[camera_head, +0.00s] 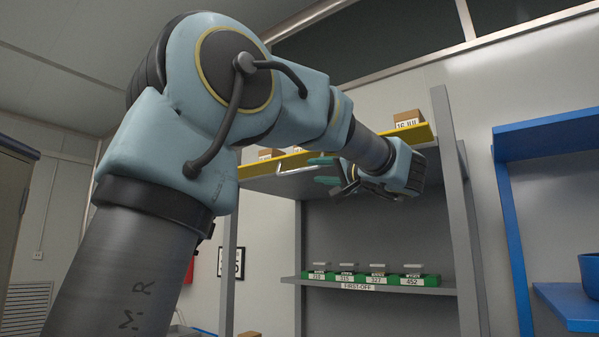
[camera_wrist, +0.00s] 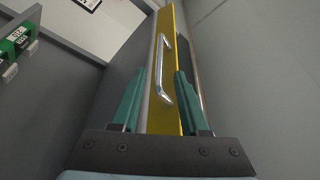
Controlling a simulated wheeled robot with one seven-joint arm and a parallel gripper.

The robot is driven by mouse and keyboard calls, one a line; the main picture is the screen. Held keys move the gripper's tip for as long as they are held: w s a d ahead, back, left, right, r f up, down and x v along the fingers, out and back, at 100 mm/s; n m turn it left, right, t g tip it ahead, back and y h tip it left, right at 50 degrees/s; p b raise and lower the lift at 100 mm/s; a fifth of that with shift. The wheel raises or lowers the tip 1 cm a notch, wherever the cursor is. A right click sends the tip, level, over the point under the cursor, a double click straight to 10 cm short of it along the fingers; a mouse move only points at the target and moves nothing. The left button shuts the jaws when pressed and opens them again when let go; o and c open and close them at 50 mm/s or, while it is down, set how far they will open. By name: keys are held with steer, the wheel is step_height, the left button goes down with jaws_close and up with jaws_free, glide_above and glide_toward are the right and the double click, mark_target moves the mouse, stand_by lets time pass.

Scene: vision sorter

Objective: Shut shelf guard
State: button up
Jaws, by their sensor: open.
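The shelf guard is a long yellow panel (camera_head: 408,135) along the front edge of the upper grey shelf. A silver bar handle (camera_head: 298,166) stands out from its face. In the wrist view the yellow guard (camera_wrist: 175,30) runs away from me and the handle (camera_wrist: 160,70) shows between my fingers. My gripper (camera_head: 321,171) has teal fingers, is open and empty, and is just right of the handle in the head view. In the wrist view my gripper (camera_wrist: 158,78) has its fingers apart on either side of the handle's line; whether they touch it cannot be told.
Cardboard boxes (camera_head: 407,118) stand on the upper shelf behind the guard. A lower shelf (camera_head: 445,291) holds several green labelled bins (camera_head: 431,280). A grey upright post (camera_head: 455,200) stands right of my wrist. A blue rack (camera_head: 550,135) is at the far right.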

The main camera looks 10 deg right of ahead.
mark_target(299, 171)
steer(key=p+x, duration=0.3)
steer(key=x, duration=0.4)
steer(key=shift+w+a+r, duration=0.1)
steer(key=shift+w+r, duration=0.05)
steer(key=shift+w, duration=0.05)
steer(key=shift+w+a+p, duration=0.25)
steer(key=shift+w+p, duration=0.05)
steer(key=shift+w, duration=0.25)
steer(key=shift+c, duration=0.3)
jaws_close()
